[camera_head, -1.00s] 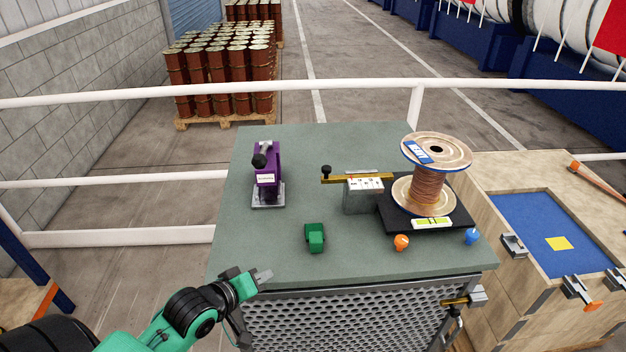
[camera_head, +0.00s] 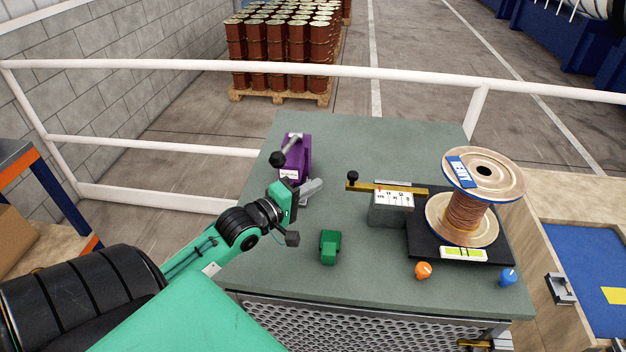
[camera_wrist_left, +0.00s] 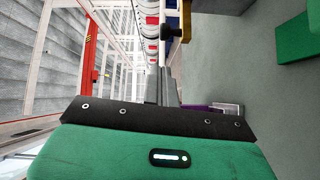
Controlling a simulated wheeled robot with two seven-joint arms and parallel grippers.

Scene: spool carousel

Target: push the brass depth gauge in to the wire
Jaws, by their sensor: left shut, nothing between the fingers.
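The brass depth gauge (camera_head: 400,188) is a flat brass bar with a black knob at its left end. It lies across a grey block (camera_head: 388,212) with a white scale face. Its right end points at the wound copper wire (camera_head: 466,212) on the wooden spool (camera_head: 484,174); I cannot tell whether they touch. My left gripper (camera_head: 314,189) is shut and empty, over the table left of the gauge's knob and apart from it. In the left wrist view its green body and black plate fill the bottom. My right gripper is out of view.
A purple clamp-like device (camera_head: 295,157) stands just behind my left gripper. A green block (camera_head: 330,247) lies in front. The table (camera_head: 370,140) is clear behind the gauge.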

